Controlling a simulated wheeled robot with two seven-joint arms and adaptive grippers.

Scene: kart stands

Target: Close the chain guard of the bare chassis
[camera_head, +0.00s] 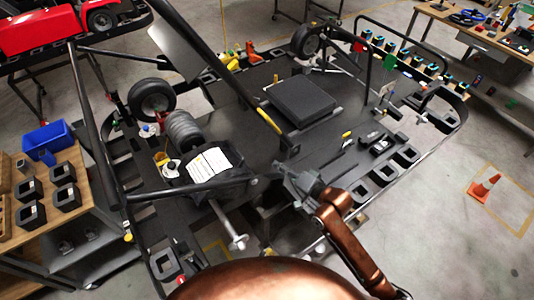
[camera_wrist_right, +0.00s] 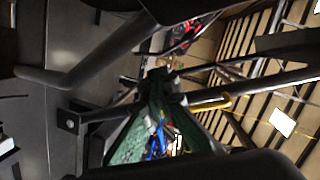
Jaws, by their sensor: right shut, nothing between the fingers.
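The bare chassis (camera_head: 235,128) is a dark flat kart frame with black tubes, across the middle of the head view. My right gripper (camera_head: 290,183) is shut and empty above the near part of the chassis, right of a black unit with a white label (camera_head: 209,165). In the right wrist view its fingers (camera_wrist_right: 166,85) meet near dark tubes. My left gripper is not in view.
A black pad (camera_head: 300,100) lies mid-chassis. Wheels (camera_head: 152,98) and a ribbed cylinder (camera_head: 184,130) stand at its left. A wooden bench with a blue bin (camera_head: 46,138) is at the left.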

